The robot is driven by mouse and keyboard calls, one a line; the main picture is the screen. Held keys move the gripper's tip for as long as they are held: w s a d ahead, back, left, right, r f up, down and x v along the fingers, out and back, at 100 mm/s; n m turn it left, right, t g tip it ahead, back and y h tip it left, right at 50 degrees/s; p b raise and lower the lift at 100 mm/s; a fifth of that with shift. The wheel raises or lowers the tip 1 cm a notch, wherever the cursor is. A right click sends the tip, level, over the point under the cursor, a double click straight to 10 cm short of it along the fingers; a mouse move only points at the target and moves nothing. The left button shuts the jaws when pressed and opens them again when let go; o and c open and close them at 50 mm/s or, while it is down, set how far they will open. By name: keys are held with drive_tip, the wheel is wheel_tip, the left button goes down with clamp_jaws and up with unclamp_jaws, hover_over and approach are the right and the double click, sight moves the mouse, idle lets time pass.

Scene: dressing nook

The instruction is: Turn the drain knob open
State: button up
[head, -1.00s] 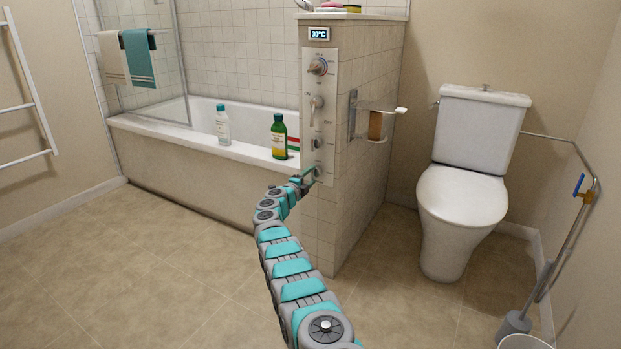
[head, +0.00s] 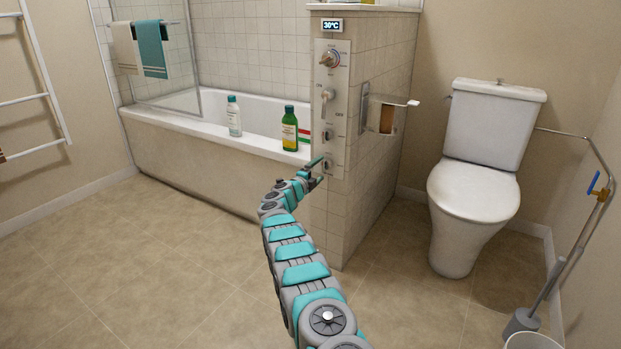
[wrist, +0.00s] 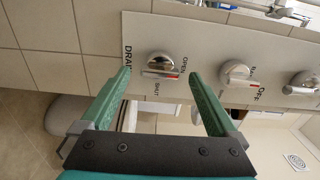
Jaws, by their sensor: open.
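The drain knob (wrist: 159,64), a round metal knob with a red mark, is on a pale control panel (wrist: 225,40) in the wrist view. Beside it are the labels DRAIN, OPEN and SHUT; I cannot tell for certain which setting its mark points to. My gripper (wrist: 161,74) is open, with its green fingers on either side of the knob in the picture. I see no contact with it. In the head view my gripper (head: 318,174) is at the panel's lower end, and it partly hides the knob there.
Another knob (wrist: 236,73), marked OFF, sits right of the drain knob in the wrist view. In the head view, a paper holder (head: 388,115) juts from the tiled wall's side. Bottles (head: 289,128) stand on the bathtub rim. A toilet (head: 472,190) stands right; the floor between is clear.

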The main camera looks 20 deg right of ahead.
drive_tip(key=shift+s+a+r, duration=0.15)
drive_tip(key=shift+s+a, duration=0.05)
drive_tip(key=shift+f+b+v, duration=0.2)
drive_tip(key=shift+b+v, duration=0.3)
drive_tip(key=shift+v, duration=2.45)
drive_tip(key=shift+r, duration=0.1)
